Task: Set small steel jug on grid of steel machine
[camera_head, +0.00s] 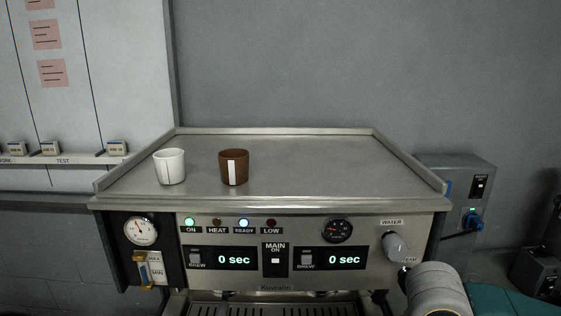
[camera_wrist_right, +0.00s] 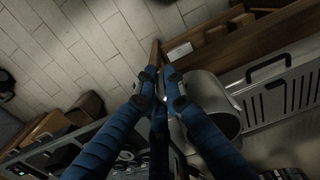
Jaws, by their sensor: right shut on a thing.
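The steel machine (camera_head: 285,275) stands straight ahead in the head view, with its flat top, lit display panel and brand plate. Its slotted grid (camera_head: 250,310) shows only as a strip at the bottom edge. In the right wrist view, a slotted metal grid (camera_wrist_right: 278,98) lies at the right. The small steel jug (camera_wrist_right: 207,92) is beside the blue fingers of my right gripper (camera_wrist_right: 160,80), which is shut on it. The fingers hide part of the jug's near side. My left gripper is in neither view.
A white cup (camera_head: 170,166) and a brown cup (camera_head: 233,167) stand on the machine's top. A steam knob (camera_head: 397,246) juts out at its right front. A grey wall box (camera_head: 459,200) is at the right. Wooden drawers or boxes (camera_wrist_right: 235,45) show in the wrist view.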

